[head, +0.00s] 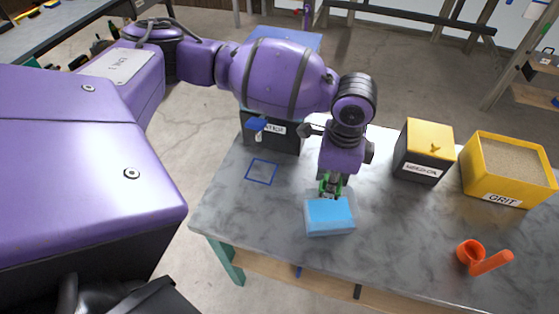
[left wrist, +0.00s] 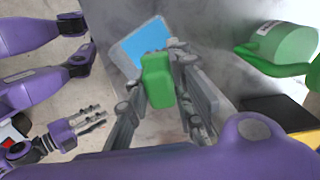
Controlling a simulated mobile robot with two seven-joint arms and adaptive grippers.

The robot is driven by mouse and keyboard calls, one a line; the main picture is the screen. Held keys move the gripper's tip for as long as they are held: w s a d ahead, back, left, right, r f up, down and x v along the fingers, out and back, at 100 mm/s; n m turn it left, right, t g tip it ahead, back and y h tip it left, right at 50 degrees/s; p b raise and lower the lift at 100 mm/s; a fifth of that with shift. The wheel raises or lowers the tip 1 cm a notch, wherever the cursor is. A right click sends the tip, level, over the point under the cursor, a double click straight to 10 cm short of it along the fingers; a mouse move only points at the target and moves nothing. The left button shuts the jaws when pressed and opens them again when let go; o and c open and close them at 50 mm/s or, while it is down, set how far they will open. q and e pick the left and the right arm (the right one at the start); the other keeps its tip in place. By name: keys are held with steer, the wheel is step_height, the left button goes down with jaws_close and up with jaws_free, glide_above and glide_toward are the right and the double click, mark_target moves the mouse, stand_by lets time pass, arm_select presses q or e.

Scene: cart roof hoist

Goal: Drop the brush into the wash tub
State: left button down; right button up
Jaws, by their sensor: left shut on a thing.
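My left gripper (head: 332,190) points down over the middle of the table. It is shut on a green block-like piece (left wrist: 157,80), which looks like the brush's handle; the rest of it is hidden. A light blue box-shaped thing (head: 330,217), apparently the wash tub, stands just below and in front of the fingers. It shows behind the green piece in the left wrist view (left wrist: 138,42). I cannot tell whether the green piece touches it. My right gripper (left wrist: 92,118) shows at the left of the left wrist view, empty, its fingers apart.
A yellow-topped dark box (head: 424,160) and a yellow GRIT bin (head: 505,172) stand at the right back. An orange scoop-like piece (head: 480,258) lies front right. A dark labelled box (head: 285,139) and a blue outlined square (head: 262,171) are at left. A green labelled thing (left wrist: 282,45) is nearby.

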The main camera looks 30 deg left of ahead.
arm_select(q)
steer(key=shift+r, duration=0.1)
steer(key=c, duration=1.5)
jaws_free()
steer(key=shift+o, duration=0.2)
arm_select(e)
steer(key=shift+w+a+r, duration=0.1)
steer(key=shift+w+r, duration=0.05)
steer(key=shift+w, duration=0.25)
arm_select(q)
steer(key=shift+r, duration=0.1)
step_height(320, 180, up, 12)
arm_select(e)
steer(key=shift+s, duration=0.2)
